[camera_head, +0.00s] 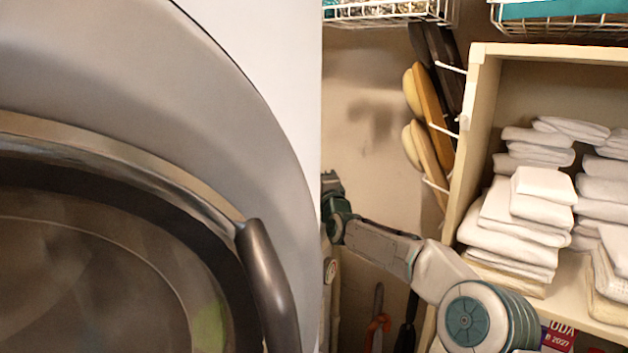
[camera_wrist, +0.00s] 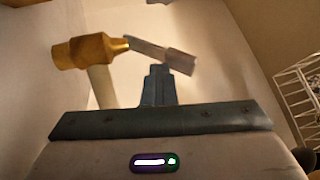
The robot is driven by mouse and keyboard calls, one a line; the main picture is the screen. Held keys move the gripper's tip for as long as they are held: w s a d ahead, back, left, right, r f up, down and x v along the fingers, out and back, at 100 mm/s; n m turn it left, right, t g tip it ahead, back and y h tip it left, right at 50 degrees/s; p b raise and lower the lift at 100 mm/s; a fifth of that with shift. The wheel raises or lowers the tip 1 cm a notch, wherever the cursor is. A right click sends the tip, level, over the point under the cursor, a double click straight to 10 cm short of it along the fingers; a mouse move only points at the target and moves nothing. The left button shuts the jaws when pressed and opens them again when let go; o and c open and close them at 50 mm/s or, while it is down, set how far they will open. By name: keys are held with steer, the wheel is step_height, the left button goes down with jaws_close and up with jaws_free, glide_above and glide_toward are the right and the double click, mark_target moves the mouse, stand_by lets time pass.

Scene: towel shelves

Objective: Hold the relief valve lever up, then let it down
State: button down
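The brass relief valve (camera_wrist: 92,51) is at the upper left of the wrist view, on a pale upright pipe (camera_wrist: 101,86). Its flat grey lever (camera_wrist: 162,54) sticks out to the right and slopes slightly down. My gripper (camera_wrist: 158,70) has its fingers together in the middle of the wrist view, with the tips right at the lever's lower edge. I cannot tell whether they touch it. Nothing shows between the fingers. In the head view my arm reaches left, and its end is partly hidden behind the washer; the valve and lever are not visible there.
A large front-loading washer (camera_head: 215,75) fills the left of the head view. A wooden shelf (camera_head: 478,110) with folded white towels (camera_head: 515,225) stands right. Wooden-backed brushes (camera_head: 428,110) hang on hooks between them. A wire rack (camera_wrist: 297,92) is at the wrist view's right edge.

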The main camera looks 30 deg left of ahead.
steer(key=shift+s+d+f+b, duration=0.15)
steer(key=shift+f+b, duration=0.25)
steer(key=shift+b, duration=0.2)
steer(key=shift+s+d+f+b, duration=0.1)
steer(key=shift+f+b, duration=0.25)
steer(key=shift+b, duration=0.2)
steer(key=f+b, duration=0.2)
steer(key=b, duration=0.1)
steer(key=shift+s+d+f, duration=0.1)
steer(key=shift+d, duration=0.25)
steer(key=f+b, duration=0.1)
steer(key=d+b, duration=0.1)
steer(key=b, duration=0.1)
steer(key=shift+s+d+f+b, duration=0.25)
steer(key=shift+d+f+b, duration=0.05)
steer(key=shift+f, duration=0.1)
steer(key=d+b, duration=0.1)
steer(key=b, duration=0.1)
steer(key=shift+s+d+b, duration=0.25)
steer(key=shift+d+b, duration=0.05)
steer(key=shift+d, duration=0.05)
steer(key=s+d+b, duration=0.2)
steer(key=d+b, duration=0.4)
steer(key=b, duration=0.1)
steer(key=shift+s+d+r+b, duration=0.3)
steer(key=shift+s+d+r, duration=0.05)
steer(key=shift+d+r, duration=0.1)
